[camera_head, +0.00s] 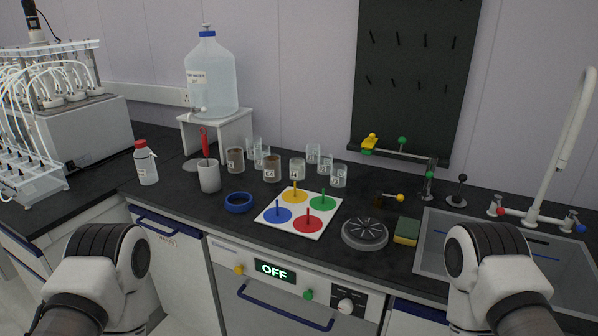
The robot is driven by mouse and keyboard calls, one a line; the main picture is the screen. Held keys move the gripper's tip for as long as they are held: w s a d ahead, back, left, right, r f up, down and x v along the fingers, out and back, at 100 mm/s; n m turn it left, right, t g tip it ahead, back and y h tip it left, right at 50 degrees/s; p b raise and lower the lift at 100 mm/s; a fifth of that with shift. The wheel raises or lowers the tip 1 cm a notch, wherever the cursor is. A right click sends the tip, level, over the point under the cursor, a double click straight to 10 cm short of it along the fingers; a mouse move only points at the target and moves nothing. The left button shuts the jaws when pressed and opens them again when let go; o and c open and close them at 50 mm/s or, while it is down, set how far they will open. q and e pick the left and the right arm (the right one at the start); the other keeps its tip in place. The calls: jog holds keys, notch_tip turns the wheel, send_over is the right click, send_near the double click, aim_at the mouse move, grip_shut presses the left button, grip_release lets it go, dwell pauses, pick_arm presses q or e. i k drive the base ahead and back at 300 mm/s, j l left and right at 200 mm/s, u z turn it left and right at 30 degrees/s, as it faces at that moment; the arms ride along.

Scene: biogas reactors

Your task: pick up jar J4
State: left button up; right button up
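Several small glass jars stand on the dark worktop. A jar with brown contents (272,174) near the middle has a white label that could read J4, but the print is too small to be sure. Another brown-filled jar (235,166) stands to its left, and a jar with a greyish filling (297,174) to its right. Clear-looking jars (339,180) stand further right, with others behind. My two arms show at the lower left and lower right, in front of the counter and well apart from the jars. No gripper fingers are visible.
A white board with coloured pegged discs (270,221) lies in front of the jars. A blue ring (238,209), grey cup (209,181), red-capped bottle (146,167) and round grey device (364,240) stand nearby. The sink (428,258) and tall faucet (562,150) are at right.

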aim_at(297, 166)
jog(key=i+j+z, duration=0.1)
jog(key=z, duration=0.3)
jog(key=i+j+z, duration=0.1)
jog(key=z, duration=0.25)
jog(key=i+j+z, duration=0.1)
jog(key=z, duration=0.3)
jog(key=j+z, duration=0.25)
jog(key=z, duration=0.15)
